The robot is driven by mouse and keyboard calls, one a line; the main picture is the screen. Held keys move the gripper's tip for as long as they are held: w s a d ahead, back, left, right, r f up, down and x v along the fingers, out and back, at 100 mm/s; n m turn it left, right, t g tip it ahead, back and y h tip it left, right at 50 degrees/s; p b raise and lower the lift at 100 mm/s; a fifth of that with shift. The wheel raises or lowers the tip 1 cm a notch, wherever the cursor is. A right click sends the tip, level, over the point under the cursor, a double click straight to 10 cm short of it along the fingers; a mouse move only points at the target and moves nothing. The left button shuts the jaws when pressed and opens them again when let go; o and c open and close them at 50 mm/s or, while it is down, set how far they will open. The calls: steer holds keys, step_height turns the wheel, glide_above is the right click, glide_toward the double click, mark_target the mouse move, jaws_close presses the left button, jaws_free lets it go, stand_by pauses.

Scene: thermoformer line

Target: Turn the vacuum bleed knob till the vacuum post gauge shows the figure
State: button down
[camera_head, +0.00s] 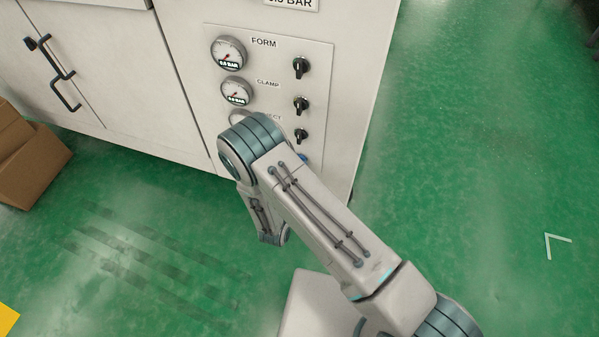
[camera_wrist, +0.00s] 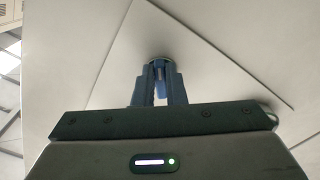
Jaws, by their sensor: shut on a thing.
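In the wrist view my gripper (camera_wrist: 160,84) is shut on a small blue knob (camera_wrist: 159,88) with a dark round base, near a corner of the pale panel. The knob's label is not visible, so I cannot tell its name from the picture. In the head view my arm hides the gripper and the lower part of the panel. A small blue part (camera_head: 303,157) shows at the arm's edge, below the black knobs. No gauge marked vacuum is visible.
The white cabinet's panel (camera_head: 318,85) bears the FORM gauge (camera_head: 229,53), CLAMP gauge (camera_head: 237,91), a partly hidden third gauge (camera_head: 239,119) and black knobs (camera_head: 301,68). A BAR sign (camera_head: 291,3) is cut off above. Cardboard boxes (camera_head: 32,165) stand left; green floor is clear right.

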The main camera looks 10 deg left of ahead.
steer(key=shift+a+f+m+b, duration=0.15)
steer(key=shift+m+b, duration=0.15)
steer(key=shift+m, duration=0.3)
steer(key=c, duration=1.5)
jaws_free()
steer(key=shift+s+a, duration=0.1)
steer(key=s, duration=0.4)
steer(key=s+p, duration=0.1)
steer(key=s, duration=0.4)
steer(key=s+a, duration=0.1)
steer(key=s, duration=0.3)
steer(key=shift+s+p, duration=0.35)
steer(key=shift+p, duration=0.05)
